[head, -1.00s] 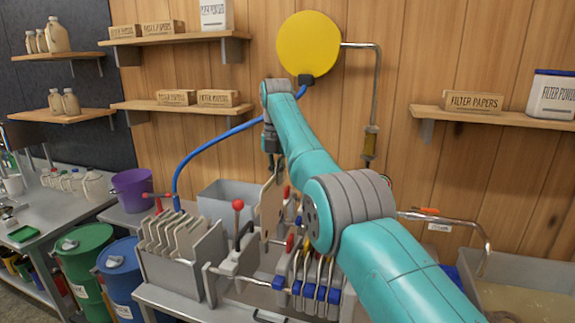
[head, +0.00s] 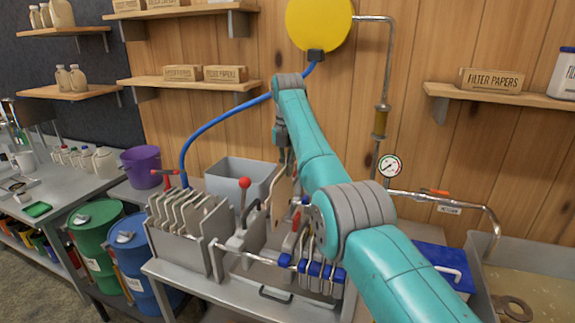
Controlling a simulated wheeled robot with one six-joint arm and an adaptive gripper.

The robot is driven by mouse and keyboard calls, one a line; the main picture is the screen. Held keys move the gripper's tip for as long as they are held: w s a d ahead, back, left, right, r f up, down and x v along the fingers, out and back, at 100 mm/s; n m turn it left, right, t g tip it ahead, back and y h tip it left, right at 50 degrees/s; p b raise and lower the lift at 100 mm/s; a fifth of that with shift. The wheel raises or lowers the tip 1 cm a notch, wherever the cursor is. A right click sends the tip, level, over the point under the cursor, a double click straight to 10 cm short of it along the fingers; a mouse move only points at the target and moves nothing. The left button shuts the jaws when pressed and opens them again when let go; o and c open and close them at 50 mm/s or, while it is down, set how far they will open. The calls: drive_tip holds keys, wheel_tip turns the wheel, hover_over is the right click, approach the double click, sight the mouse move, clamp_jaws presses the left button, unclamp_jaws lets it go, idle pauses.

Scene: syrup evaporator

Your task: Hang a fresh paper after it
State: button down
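My gripper (head: 284,152) points down over the filter press and is shut on a thin tan sheet (head: 278,202), which looks like a filter paper. The sheet hangs upright, nearly edge-on, above the press's open middle. Just right of it, several press plates with blue grips (head: 322,270) stand close together on the rails; my arm hides part of them. Left of it is a red-knobbed lever (head: 244,184). Farther left, a grey rack (head: 212,262) holds several cream plates or sheets (head: 180,215). I cannot tell whether the held sheet touches the press.
A grey bin (head: 238,172) stands behind the press. A blue hose (head: 200,138) arches from the yellow disc (head: 320,22) down to the left. A gauge (head: 390,166) and pipe (head: 460,203) lie to the right. Boxes marked filter papers (head: 490,80) sit on a wall shelf.

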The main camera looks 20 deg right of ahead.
sight(288, 201)
drive_tip(key=shift+f, duration=5.75)
wheel_tip(288, 201, down, 7)
